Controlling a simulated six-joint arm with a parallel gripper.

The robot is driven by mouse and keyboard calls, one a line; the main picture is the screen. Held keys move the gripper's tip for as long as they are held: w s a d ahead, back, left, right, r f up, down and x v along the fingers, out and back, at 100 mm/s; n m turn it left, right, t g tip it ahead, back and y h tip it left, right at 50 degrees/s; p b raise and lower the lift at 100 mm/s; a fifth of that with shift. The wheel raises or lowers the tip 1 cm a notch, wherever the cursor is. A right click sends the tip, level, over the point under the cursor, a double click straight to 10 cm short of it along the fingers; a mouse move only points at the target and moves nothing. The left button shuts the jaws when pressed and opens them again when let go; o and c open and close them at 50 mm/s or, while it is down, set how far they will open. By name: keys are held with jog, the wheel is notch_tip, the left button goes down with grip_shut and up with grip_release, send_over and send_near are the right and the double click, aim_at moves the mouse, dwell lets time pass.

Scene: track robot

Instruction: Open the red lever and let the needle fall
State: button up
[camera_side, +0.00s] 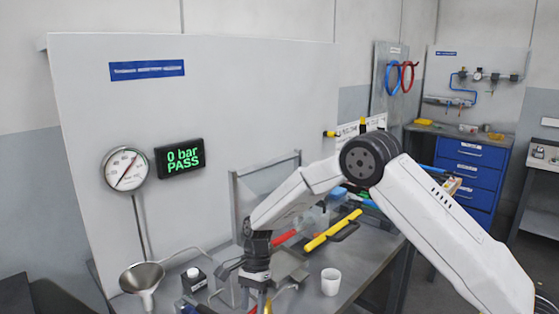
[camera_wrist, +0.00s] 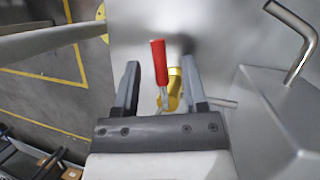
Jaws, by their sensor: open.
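In the wrist view the red lever (camera_wrist: 159,62) stands between the two dark fingers of my gripper (camera_wrist: 161,66). The fingers are apart, with a visible gap on each side of the lever. A yellow valve part (camera_wrist: 174,90) sits just behind the lever's lower end.
A funnel (camera_side: 142,277), a white cup (camera_side: 331,281) and a yellow tool (camera_side: 330,231) are on or by the bench. A clear-paned frame (camera_side: 233,205) stands behind my arm.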

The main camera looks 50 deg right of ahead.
jog(key=shift+c, duration=0.2)
grip_shut()
dwell(1.2)
